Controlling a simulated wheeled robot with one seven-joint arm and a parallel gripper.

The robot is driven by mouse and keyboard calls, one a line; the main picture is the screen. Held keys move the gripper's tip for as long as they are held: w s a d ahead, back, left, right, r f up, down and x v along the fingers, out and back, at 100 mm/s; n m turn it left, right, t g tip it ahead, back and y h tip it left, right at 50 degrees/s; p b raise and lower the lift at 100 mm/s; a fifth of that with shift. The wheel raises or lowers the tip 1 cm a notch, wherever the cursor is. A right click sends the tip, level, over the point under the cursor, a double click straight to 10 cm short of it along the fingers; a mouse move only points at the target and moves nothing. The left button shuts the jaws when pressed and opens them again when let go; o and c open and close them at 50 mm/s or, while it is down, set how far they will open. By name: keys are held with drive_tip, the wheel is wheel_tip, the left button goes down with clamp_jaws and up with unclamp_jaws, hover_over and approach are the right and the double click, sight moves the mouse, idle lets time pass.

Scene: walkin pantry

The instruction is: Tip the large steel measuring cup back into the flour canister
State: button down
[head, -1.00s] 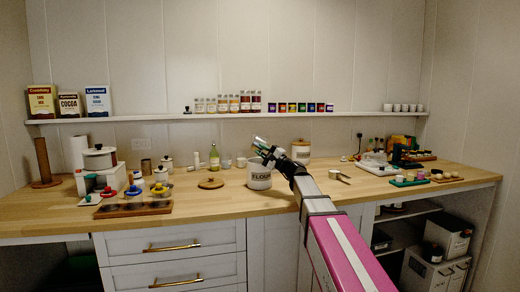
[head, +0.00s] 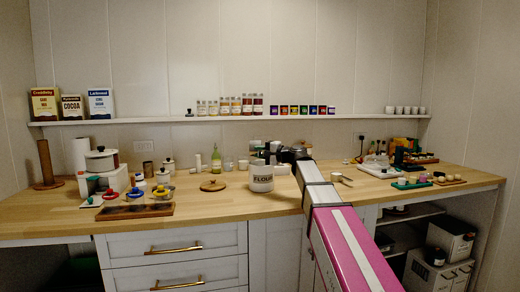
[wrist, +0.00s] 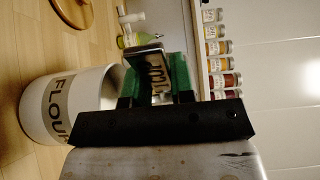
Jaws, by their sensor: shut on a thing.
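The white flour canister (head: 261,185) stands upright and open-topped on the wooden counter. In the wrist view its FLOUR label and rim (wrist: 75,105) show at the left. My gripper (head: 270,153) is just above and beside the canister's rim. In the wrist view its green-padded fingers (wrist: 157,78) are shut on a steel piece with stamped markings, which looks like the handle of the measuring cup (wrist: 150,58). The cup's bowl is not clearly visible, so I cannot tell its tilt or whether flour is in it. The canister's inside is hidden.
A round wooden lid (head: 213,185) lies on the counter left of the canister. A green bottle (head: 215,160) and small jars stand behind it. A small metal scoop-like item (head: 341,178) lies to the right. A shelf (head: 200,118) with spice jars runs along the wall.

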drive_tip(key=h, duration=0.1)
drive_tip(key=a+n+g+h, duration=0.1)
drive_tip(key=h, duration=0.1)
drive_tip(key=r+h, duration=0.1)
drive_tip(key=h, duration=0.1)
drive_tip(key=shift+a+n+g, duration=0.3)
drive_tip(key=shift+a, duration=0.1)
drive_tip(key=h, duration=0.2)
drive_tip(key=a+n+h, duration=0.1)
drive_tip(key=h, duration=0.2)
drive_tip(key=shift+a+r+g, duration=0.1)
drive_tip(key=shift+r+g, duration=0.1)
drive_tip(key=shift+g, duration=0.2)
drive_tip(key=shift+n, duration=0.3)
